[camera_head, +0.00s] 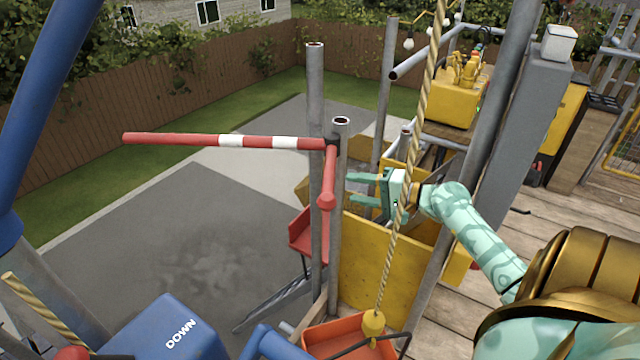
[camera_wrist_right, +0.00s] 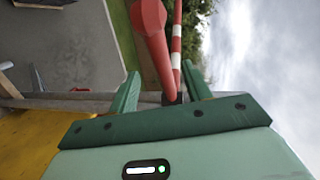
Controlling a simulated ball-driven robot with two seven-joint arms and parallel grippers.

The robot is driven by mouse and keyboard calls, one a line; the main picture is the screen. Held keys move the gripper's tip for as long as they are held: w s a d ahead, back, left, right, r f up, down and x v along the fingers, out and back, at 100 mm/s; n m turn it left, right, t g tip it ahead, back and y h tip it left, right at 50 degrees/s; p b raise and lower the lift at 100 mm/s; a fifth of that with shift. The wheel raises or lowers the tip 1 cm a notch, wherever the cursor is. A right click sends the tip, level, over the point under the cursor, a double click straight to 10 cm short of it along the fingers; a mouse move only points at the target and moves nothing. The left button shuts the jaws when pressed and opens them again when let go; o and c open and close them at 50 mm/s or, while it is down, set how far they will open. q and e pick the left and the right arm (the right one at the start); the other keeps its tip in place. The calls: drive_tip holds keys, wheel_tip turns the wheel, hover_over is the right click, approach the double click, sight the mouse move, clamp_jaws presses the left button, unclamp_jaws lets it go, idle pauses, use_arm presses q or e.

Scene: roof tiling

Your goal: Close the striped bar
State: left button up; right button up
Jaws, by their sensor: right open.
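The striped bar (camera_head: 232,141) is red and white and sticks out to the left, nearly level, from a pivot by the grey scaffold posts. A short red arm with a rounded red end (camera_head: 326,199) reaches from the pivot towards me. My right gripper (camera_head: 352,189) is open and empty just right of the posts, its fingers pointing left at the red end. In the right wrist view the red end (camera_wrist_right: 150,28) shows beyond and between the open fingers (camera_wrist_right: 161,87), with the striped length (camera_wrist_right: 177,45) behind it. Contact cannot be told. My left gripper is out of view.
Grey posts (camera_head: 315,110) stand close to the fingers. A yellow panel (camera_head: 380,265) is below the gripper. A rope (camera_head: 428,85) with a yellow weight (camera_head: 373,325) hangs in front of my right arm. Open air lies left of the posts, above the paving.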

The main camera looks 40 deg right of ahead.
drive_tip(key=x, duration=1)
drive_tip(key=shift+b, duration=0.4)
drive_tip(key=shift+f, duration=0.1)
clamp_jaws()
